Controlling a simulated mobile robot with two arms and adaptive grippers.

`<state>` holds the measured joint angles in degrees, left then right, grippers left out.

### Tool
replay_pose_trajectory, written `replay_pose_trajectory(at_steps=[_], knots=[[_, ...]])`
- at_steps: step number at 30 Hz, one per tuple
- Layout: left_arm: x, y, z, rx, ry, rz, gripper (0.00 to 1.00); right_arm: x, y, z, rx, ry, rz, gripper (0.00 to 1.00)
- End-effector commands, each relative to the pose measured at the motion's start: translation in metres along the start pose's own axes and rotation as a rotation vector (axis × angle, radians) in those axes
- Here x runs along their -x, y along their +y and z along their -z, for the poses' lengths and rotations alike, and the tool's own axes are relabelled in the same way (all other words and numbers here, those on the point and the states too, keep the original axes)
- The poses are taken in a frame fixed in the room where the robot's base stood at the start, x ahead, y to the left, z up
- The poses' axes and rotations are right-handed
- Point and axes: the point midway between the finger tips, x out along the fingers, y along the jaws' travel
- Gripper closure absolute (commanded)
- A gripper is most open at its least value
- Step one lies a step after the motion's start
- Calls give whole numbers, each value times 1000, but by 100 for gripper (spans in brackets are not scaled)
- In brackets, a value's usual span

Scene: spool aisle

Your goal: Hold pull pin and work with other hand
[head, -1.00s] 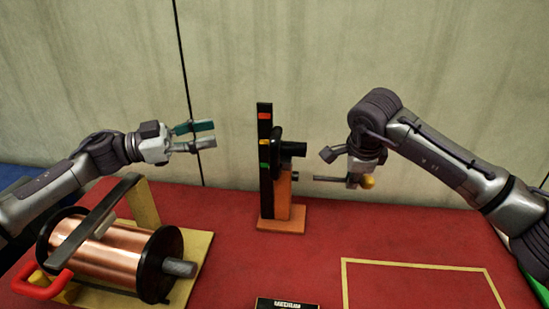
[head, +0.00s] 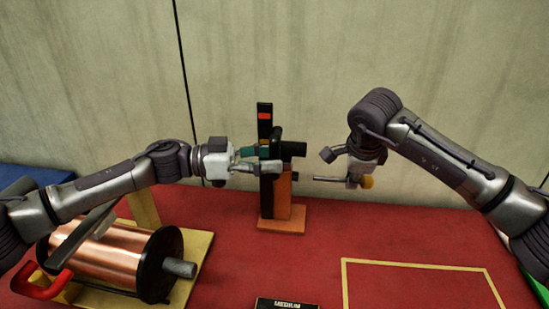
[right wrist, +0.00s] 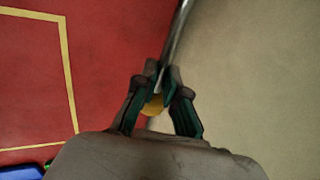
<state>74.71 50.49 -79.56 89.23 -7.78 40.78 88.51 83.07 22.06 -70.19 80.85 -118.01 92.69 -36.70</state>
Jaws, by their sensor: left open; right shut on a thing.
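The pull pin (head: 328,179) is a thin metal rod with a yellow knob (head: 367,182). My right gripper (head: 353,178) is shut on it and holds it in the air, right of the stand, its tip pointing left and apart from the stand. In the right wrist view the rod (right wrist: 178,38) runs up from between the fingers, the yellow knob below. The stand has a black upright (head: 264,112) with a red mark, a black cylinder (head: 293,149) and an orange block. My left gripper (head: 262,159) is open at the upright; I cannot tell whether its fingers touch it.
A copper spool (head: 115,264) with black flanges sits on a yellow base at left, with a red handle (head: 45,285). A yellow outline (head: 415,265) marks clear red table at right. A black label plate (head: 286,304) lies at the front. A pale wall stands behind.

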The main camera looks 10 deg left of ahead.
Motion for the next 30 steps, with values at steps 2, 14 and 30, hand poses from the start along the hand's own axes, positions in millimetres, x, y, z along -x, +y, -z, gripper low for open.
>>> replay_pose_trajectory(at_steps=[2,14,30], knots=[[-7,0,0,0,0,-1,52,-1,0,1,-1,3,-2,100],[-12,0,0,-1,-1,2,59,-1,0,1,-1,3,-2,100],[-11,-1,0,-1,0,4,100,-1,1,1,0,3,-3,100]])
